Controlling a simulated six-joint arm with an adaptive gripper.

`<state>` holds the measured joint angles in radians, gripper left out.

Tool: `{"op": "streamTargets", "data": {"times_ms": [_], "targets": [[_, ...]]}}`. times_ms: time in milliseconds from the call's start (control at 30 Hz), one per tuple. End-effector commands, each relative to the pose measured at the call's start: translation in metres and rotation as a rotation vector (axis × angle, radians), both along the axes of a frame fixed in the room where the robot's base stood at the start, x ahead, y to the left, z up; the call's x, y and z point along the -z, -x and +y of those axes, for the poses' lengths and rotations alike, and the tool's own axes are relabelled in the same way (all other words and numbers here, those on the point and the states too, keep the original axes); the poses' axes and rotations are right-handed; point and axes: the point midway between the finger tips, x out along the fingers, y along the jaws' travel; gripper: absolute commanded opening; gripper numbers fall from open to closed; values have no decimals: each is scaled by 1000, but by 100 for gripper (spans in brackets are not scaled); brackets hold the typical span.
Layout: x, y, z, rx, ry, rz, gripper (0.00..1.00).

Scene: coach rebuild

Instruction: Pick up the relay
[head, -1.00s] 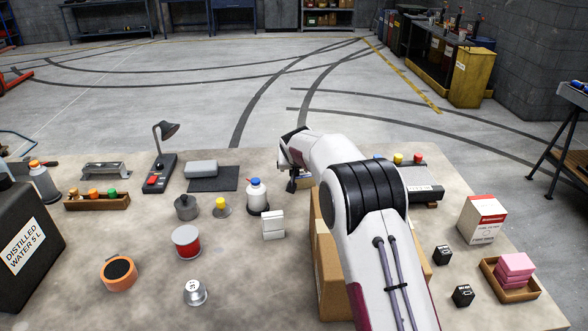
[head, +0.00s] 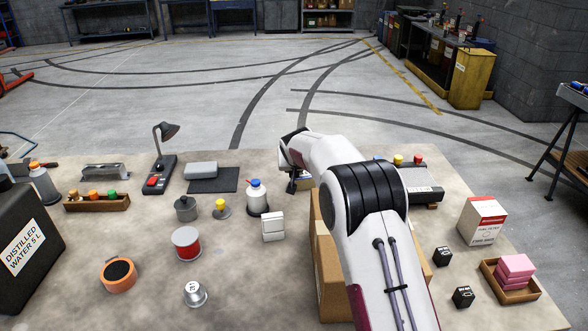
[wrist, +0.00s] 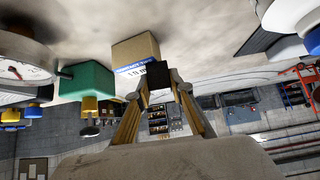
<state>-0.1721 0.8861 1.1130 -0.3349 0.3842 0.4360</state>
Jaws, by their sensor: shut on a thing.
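My gripper (wrist: 158,84) shows in the wrist view with its two fingers drawn in on a small black block, the relay (wrist: 157,95). The relay sits between the fingertips, in front of a tan box (wrist: 135,48) with a blue and white label. In the head view my gripper (head: 292,184) is small and partly hidden by my arm, beyond the white bottle with a blue cap (head: 257,198). The relay cannot be made out there.
A green block (wrist: 86,80) and a round dial (wrist: 22,62) are left of my gripper in the wrist view. In the head view, a large cardboard box (head: 331,270) stands beside my arm. Two small black cubes (head: 442,256) (head: 463,296) lie at the right, near a wooden tray (head: 512,294).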

Motion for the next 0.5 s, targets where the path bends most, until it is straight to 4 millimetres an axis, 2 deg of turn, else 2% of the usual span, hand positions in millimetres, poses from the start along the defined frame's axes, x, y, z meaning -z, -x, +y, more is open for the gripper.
{"op": "streamTargets", "data": {"times_ms": [267, 500], "targets": [[-21, -1, 0, 1, -1, -3, 0], [-55, -1, 0, 0, -1, -4, 0]]}}
